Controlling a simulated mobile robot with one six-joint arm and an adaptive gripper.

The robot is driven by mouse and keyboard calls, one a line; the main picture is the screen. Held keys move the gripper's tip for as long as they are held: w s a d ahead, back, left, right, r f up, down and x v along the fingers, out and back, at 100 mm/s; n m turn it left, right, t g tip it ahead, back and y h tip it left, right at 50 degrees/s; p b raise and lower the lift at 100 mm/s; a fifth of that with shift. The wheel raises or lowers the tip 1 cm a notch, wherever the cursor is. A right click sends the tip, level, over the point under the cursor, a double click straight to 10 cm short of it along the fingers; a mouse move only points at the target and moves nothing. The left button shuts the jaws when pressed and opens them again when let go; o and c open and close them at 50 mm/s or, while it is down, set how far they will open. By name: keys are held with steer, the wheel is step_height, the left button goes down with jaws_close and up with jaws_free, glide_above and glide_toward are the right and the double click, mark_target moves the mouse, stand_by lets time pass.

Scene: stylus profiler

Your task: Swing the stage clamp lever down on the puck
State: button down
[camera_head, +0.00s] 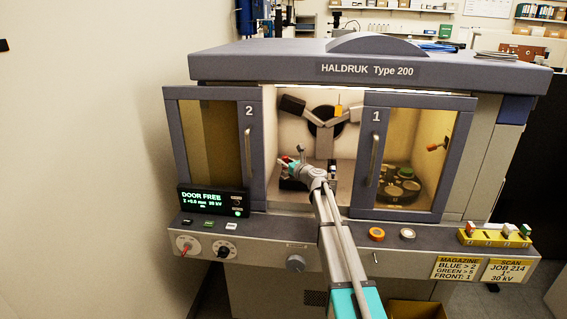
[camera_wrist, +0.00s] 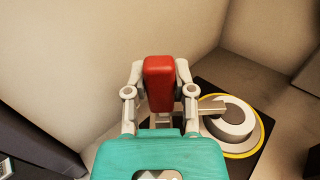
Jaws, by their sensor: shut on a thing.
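My gripper (camera_wrist: 160,85) is shut on a red grip (camera_wrist: 159,72), which stands between its two fingers in the wrist view. A pale bar (camera_wrist: 211,107) runs from near the gripper over the round stage; it looks like the clamp lever's arm, but its join to the red grip is hidden. The round grey stage or puck (camera_wrist: 231,121) has a yellow ring and sits right of the gripper, on a dark plate. In the head view my gripper (camera_head: 291,168) is inside the cabinet opening, and its fingertips and the lever are too small to make out clearly.
Door 2 (camera_head: 250,160) and door 1 (camera_head: 374,160) flank the opening, and my arm passes between them. A grey angled mechanism (camera_head: 335,118) hangs at the chamber's back. A tray of round pieces (camera_head: 400,187) shows behind door 1. A control ledge (camera_head: 340,236) runs in front.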

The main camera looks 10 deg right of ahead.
stand_by(0.3)
steer(key=shift+c, duration=2.2)
jaws_free()
steer(key=v, duration=1.2)
steer(key=shift+a, duration=0.1)
